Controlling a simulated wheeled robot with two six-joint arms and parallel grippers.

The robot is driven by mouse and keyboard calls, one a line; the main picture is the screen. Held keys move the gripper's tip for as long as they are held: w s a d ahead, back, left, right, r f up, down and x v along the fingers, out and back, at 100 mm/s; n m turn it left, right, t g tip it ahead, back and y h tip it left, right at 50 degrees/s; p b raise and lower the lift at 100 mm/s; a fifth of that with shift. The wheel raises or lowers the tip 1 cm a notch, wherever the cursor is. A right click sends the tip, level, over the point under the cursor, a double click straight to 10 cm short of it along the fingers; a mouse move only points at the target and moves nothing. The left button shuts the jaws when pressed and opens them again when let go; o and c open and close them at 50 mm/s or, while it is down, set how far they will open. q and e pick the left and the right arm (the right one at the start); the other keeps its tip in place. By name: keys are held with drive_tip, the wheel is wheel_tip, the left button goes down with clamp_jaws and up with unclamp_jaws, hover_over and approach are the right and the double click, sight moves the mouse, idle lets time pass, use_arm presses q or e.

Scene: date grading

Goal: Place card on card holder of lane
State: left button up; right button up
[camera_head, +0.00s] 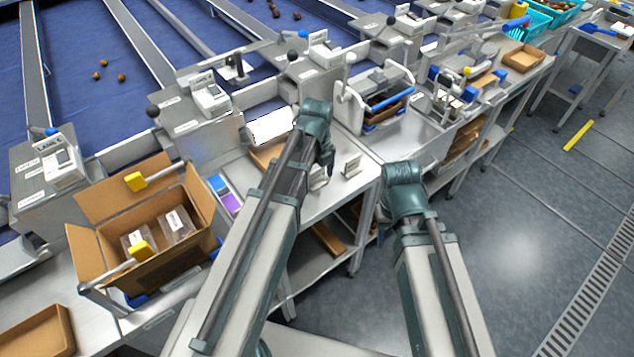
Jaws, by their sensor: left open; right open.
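A blue card (217,183) and a purple card (230,203) lie side by side on the bench, right of the open carton. A small upright metal stand (351,166), possibly a card holder, is on the bench top right of my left arm. A similar small piece (318,181) stands close beside that arm, partly covered. Labelled grey lane units, one with a white device (60,167), line the blue lanes. My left arm reaches over the bench and my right arm is at the bench's right end.
An open cardboard carton (112,235) holds clear packs, with yellow-ended handles beside it. A white curved panel (270,126) and a lidded machine (376,99) stand behind my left arm. Dates (121,77) lie on the blue lanes. The floor (520,240) at right is clear.

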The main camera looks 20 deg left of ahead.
drive_tip(key=shift+r, duration=0.1)
use_arm(q)
drive_tip(key=c, duration=1.4)
drive_tip(key=shift+c, duration=0.2)
drive_tip(key=shift+r, duration=0.15)
